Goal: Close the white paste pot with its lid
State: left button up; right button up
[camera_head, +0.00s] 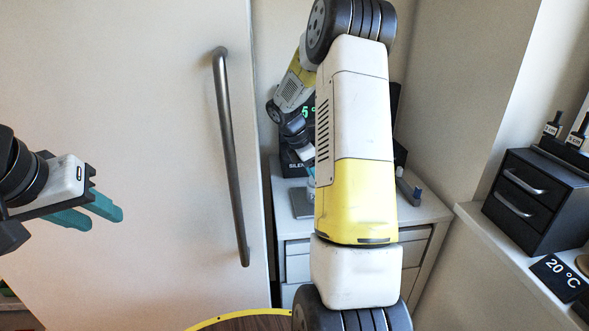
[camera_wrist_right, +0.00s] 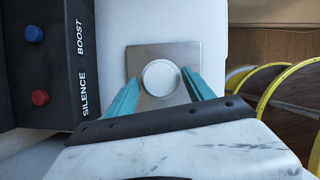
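In the right wrist view, a white round thing (camera_wrist_right: 161,78) sits on a square metal plate (camera_wrist_right: 190,53). I see it from above and cannot tell whether it is the pot, its lid or both. My right gripper (camera_wrist_right: 160,80) is open, with one teal finger on each side of it and narrow gaps showing. In the head view the metal plate (camera_head: 301,204) shows partly on the white cabinet, and my right arm hides most of the area around it. My left gripper (camera_head: 105,219) is at the far left, empty, its two teal fingertips apart.
A black box (camera_wrist_right: 85,60) marked SILENCE and BOOST, with a red and a blue knob, stands beside the plate. A tall pale door with a metal handle (camera_head: 232,160) is at left. A black drawer box (camera_head: 535,200) stands on the right ledge. A yellow-rimmed round surface (camera_head: 215,322) is below.

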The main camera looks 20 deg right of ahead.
jog(key=shift+r, duration=0.1)
jog(key=v, duration=0.7)
jog(key=shift+a+r, duration=0.2)
jog(key=shift+r, duration=0.1)
dwell(0.4)
